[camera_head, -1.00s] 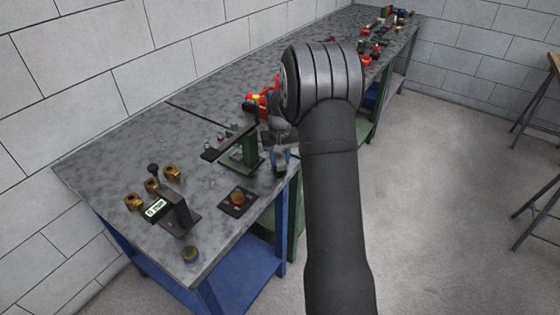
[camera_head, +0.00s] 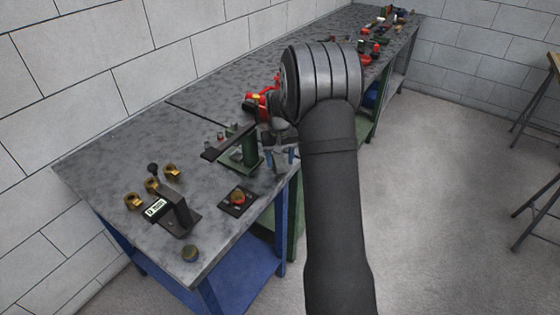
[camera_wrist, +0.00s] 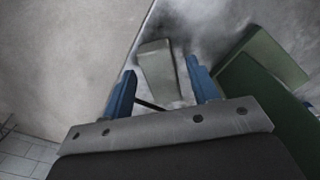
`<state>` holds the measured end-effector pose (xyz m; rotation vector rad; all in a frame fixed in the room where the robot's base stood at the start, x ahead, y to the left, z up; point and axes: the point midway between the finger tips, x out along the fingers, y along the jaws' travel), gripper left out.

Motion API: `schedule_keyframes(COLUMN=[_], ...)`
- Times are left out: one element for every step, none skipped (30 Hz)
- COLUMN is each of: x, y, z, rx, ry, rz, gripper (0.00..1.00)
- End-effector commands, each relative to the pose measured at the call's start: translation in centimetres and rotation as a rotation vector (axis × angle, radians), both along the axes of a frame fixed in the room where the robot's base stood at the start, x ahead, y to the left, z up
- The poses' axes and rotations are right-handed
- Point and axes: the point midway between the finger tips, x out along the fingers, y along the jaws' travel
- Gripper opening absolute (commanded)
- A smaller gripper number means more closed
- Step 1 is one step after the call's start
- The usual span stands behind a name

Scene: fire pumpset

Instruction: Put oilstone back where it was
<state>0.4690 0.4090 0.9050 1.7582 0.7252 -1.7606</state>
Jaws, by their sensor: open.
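A grey-beige tapered block, which looks like the oilstone (camera_wrist: 158,72), lies on the grey bench top near its edge in the wrist view. My gripper (camera_wrist: 160,66) is open, with one blue finger to the left of the block and one to the right. Gaps show between the block and both fingers in this view. In the head view my gripper (camera_head: 281,158) is low at the bench's front edge, partly behind my arm. The block cannot be made out clearly there.
A green stand with a dark lever (camera_head: 247,150) is just left of my gripper. A black stand with a label (camera_head: 176,212), brass fittings (camera_head: 133,201) and a square plate with a red-orange knob (camera_head: 238,199) are nearer. Red equipment (camera_head: 257,102) is behind. Open floor lies right.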

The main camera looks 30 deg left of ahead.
Motion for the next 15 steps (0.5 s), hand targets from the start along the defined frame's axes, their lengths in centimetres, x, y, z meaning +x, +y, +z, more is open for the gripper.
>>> schedule_keyframes(x=[0.1, 0.1, 0.1, 0.1, 0.1, 0.1, 0.0, 0.0, 0.1, 0.1, 0.0, 0.0, 0.0, 0.0, 0.0], y=[0.1, 0.1, 0.1, 0.1, 0.1, 0.1, 0.1, 0.1, 0.1, 0.1, 0.1, 0.0, 0.1, 0.1, 0.1], z=[0.9, 1.5, 2.4, 3.0, 3.7, 4.6, 5.3, 5.9, 6.8, 7.4, 7.9, 8.6, 9.0, 9.5, 10.0], rx=[0.003, 0.004, 0.004, 0.004, 0.004, 0.004, 0.004, 0.004, 0.004, 0.004, 0.004, 0.002, 0.003, 0.003, 0.002], ry=[-0.003, -0.004, -0.004, -0.004, -0.004, -0.004, -0.004, -0.004, -0.004, -0.004, -0.004, -0.002, -0.003, -0.003, -0.002], rz=[0.0, 0.0, 0.0, 0.0, 0.0, 0.0, 0.0, 0.0, 0.0, 0.0, 0.0, 0.0, 0.0, 0.0, 0.0], gripper=[0.54, 0.54, 0.54, 0.54, 0.54, 0.54, 0.54, 0.54, 0.54, 0.54, 0.54, 0.54, 0.54, 0.54, 0.54])
